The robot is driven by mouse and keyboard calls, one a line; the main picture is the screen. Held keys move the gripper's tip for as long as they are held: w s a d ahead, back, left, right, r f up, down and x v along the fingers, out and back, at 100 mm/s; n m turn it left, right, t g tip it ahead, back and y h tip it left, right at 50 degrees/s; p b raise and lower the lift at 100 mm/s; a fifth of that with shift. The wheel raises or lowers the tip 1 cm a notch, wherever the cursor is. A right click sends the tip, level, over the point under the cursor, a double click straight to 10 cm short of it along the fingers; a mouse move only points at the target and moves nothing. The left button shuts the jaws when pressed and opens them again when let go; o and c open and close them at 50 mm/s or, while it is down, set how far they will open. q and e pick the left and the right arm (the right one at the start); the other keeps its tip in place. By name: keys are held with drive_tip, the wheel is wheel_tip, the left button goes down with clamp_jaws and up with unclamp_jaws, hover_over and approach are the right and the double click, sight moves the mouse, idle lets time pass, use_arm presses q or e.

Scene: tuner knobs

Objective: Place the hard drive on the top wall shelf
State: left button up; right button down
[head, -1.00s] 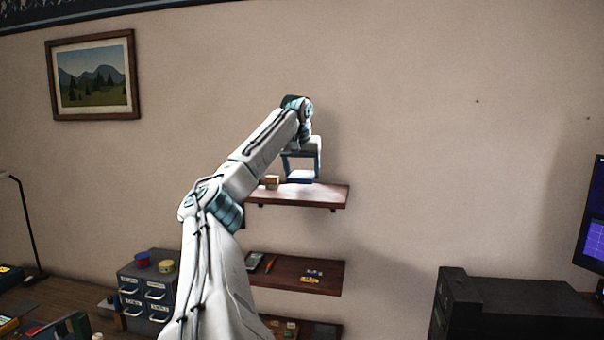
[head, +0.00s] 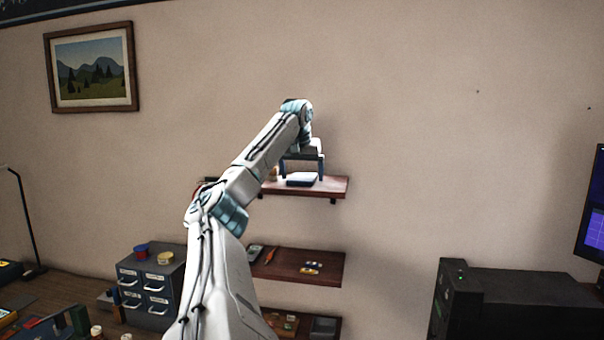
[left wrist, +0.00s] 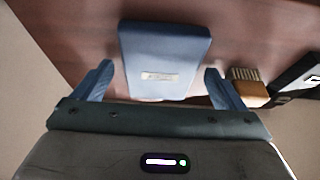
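The hard drive (head: 301,179) is a flat blue-grey box with a small pale label. It lies on the top wall shelf (head: 335,186), near its front right part. In the left wrist view the hard drive (left wrist: 165,60) lies flat on the reddish-brown shelf (left wrist: 240,25). My left gripper (head: 303,172) is just above and around it. In the left wrist view the fingers of my left gripper (left wrist: 158,72) are spread wide, one on each side, with a gap to the drive. My right gripper is not in view.
A small wooden-handled brush (left wrist: 248,88) and a dark object (left wrist: 297,78) lie on the top shelf beside the drive. A middle shelf (head: 325,265) below holds small items. A drawer cabinet (head: 150,288) stands left. The wall above the top shelf is clear.

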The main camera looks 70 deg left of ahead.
use_arm(q)
drive_tip(key=shift+r, duration=0.1)
drive_tip(key=shift+r, duration=0.3)
drive_tip(key=p+v, duration=0.3)
drive_tip(key=v, duration=0.8)
drive_tip(key=shift+d+r+p, duration=0.2)
drive_tip(key=shift+p, duration=0.1)
drive_tip(key=shift+s, duration=0.1)
idle(0.5)
idle(1.0)
